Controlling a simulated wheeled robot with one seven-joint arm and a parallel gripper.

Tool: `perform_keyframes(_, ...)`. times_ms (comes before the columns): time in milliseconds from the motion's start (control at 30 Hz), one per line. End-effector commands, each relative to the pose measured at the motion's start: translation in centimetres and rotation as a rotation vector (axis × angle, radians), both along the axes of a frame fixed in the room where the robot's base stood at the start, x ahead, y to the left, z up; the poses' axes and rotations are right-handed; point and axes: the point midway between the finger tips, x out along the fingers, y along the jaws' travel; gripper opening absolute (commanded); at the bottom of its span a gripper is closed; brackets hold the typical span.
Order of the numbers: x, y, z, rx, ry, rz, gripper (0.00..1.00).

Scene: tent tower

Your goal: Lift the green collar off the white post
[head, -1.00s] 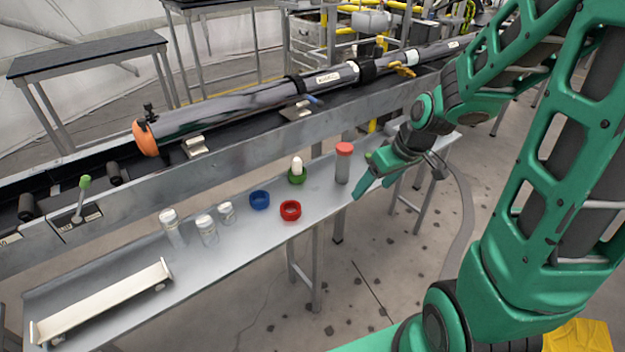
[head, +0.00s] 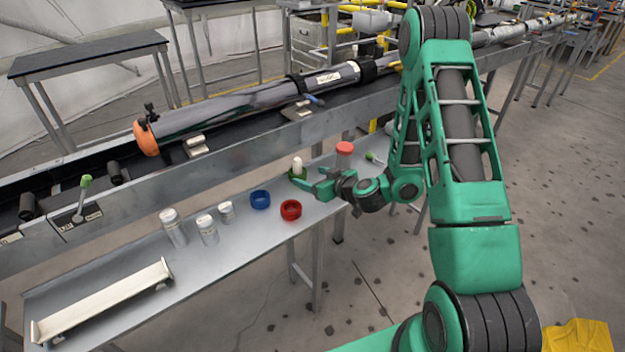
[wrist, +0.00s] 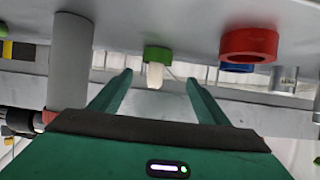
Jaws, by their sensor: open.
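The white post (head: 297,163) stands upright on the metal shelf, and its rounded white top shows above the green collar (head: 299,174), which sits around its base. In the wrist view, where the shelf is at the top, the green collar (wrist: 157,54) and the white post (wrist: 155,76) lie ahead between my two fingers. My gripper (head: 302,188) is open and empty, its fingers pointing toward the collar from the right. In the wrist view my gripper (wrist: 160,78) shows a gap around the post's line. In the head view a finger partly covers the collar.
A grey cylinder with a red cap (head: 344,149) stands close behind my gripper. A red ring (head: 291,210) and a blue ring (head: 260,200) lie in front and to the left. Several white-capped jars (head: 206,229) and a pale tray (head: 104,300) are farther left.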

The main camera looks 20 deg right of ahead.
Motion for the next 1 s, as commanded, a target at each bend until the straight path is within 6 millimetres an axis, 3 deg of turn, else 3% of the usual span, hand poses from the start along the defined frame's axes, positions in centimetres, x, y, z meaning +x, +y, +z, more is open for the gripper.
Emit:
perform_keyframes(267, 1.1, -0.1, -1.0, 0.000, -0.012, -0.027, 0.70)
perform_keyframes(733, 7.3, 1.7, -3.6, 0.000, -0.013, -0.027, 0.70)
perform_keyframes(1000, 9.5, 2.2, -4.6, 0.001, -0.011, -0.029, 0.70)
